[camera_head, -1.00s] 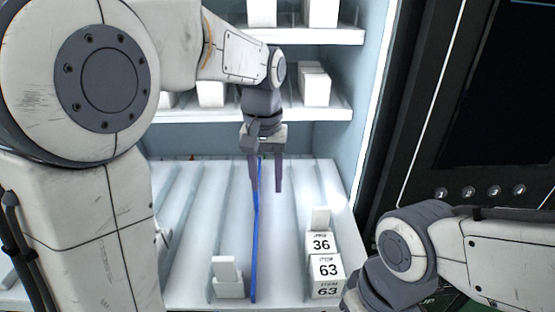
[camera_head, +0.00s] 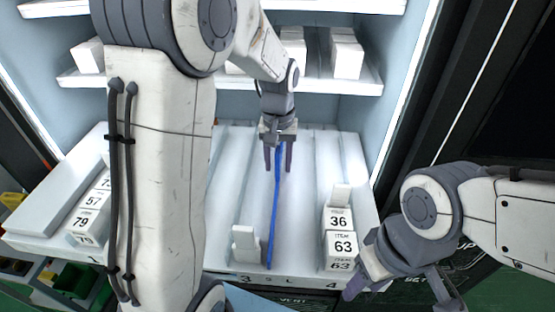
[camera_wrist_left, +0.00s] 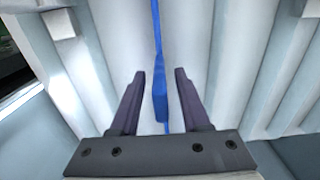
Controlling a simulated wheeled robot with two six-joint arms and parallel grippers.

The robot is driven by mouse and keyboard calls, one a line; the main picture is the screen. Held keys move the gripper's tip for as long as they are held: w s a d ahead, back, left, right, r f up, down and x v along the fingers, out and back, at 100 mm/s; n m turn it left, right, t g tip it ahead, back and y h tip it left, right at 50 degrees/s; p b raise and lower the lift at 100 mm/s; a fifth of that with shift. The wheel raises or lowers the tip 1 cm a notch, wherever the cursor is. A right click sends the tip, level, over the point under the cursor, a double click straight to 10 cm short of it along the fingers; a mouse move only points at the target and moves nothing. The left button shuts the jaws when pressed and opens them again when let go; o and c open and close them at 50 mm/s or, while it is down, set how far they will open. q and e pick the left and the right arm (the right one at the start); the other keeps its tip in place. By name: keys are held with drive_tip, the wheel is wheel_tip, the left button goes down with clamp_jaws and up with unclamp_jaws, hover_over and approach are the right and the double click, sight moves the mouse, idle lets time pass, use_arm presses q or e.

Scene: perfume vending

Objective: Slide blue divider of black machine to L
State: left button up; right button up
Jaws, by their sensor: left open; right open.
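The blue divider (camera_head: 273,215) is a thin upright strip running front to back on the white sloped shelf (camera_head: 300,215) of the black machine. My left gripper (camera_head: 278,162) is open at the divider's rear part, with a finger on each side. In the left wrist view the divider (camera_wrist_left: 160,95) passes between the open fingers (camera_wrist_left: 160,100), with gaps on both sides. The shelf's front edge carries small marks, among them an L (camera_head: 290,281) right of the divider's front end. My right gripper (camera_head: 400,298) is open and empty at the lower right.
White boxes marked 36 and 63 (camera_head: 340,246) stand in the lane right of the divider. A small white block (camera_head: 245,245) stands just left of its front end. Another shelf with boxes (camera_head: 345,58) is above and behind.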

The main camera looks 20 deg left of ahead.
use_arm(q)
clamp_jaws()
idle(1.4)
